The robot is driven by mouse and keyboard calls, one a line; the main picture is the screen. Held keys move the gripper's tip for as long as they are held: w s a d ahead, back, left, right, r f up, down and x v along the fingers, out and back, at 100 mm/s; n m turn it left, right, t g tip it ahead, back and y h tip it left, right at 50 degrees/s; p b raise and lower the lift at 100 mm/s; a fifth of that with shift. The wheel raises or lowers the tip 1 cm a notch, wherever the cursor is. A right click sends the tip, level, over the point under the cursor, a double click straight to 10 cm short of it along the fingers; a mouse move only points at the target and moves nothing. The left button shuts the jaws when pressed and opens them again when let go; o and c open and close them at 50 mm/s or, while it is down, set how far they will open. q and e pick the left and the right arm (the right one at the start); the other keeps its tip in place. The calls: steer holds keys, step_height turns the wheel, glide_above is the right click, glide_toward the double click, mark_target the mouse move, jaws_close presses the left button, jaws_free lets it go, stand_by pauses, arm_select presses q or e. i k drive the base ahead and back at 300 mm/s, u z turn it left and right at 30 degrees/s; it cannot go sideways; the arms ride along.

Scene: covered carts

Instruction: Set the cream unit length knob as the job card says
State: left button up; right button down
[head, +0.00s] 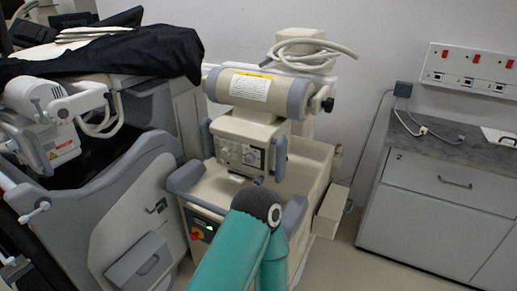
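The cream unit (245,130) stands in the middle of the head view, with a grey-banded cylinder (262,90) on top. Its front panel (240,153) carries small round knobs, too small to read their settings or tell which is the length knob. A black knob (327,104) sticks out at the cylinder's right end. A white label with a yellow strip (249,87) is on the cylinder; its text is unreadable. I cannot make out which paper is the job card. My teal arm rises in front of the unit's base. Neither gripper shows.
A grey cart (140,210) under a black cloth (140,50) stands close at left. A white machine head (50,125) hangs there. Floor shows between unit and cabinet.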

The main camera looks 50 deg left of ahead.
mark_target(250, 157)
steer(key=z, duration=1.7)
steer(key=i, duration=0.1)
steer(key=u, duration=2.8)
steer(key=k, duration=0.75)
steer(key=u, duration=0.2)
steer(key=i, duration=0.75)
steer(key=z, duration=0.2)
steer(key=k, duration=0.2)
steer(key=u, duration=0.1)
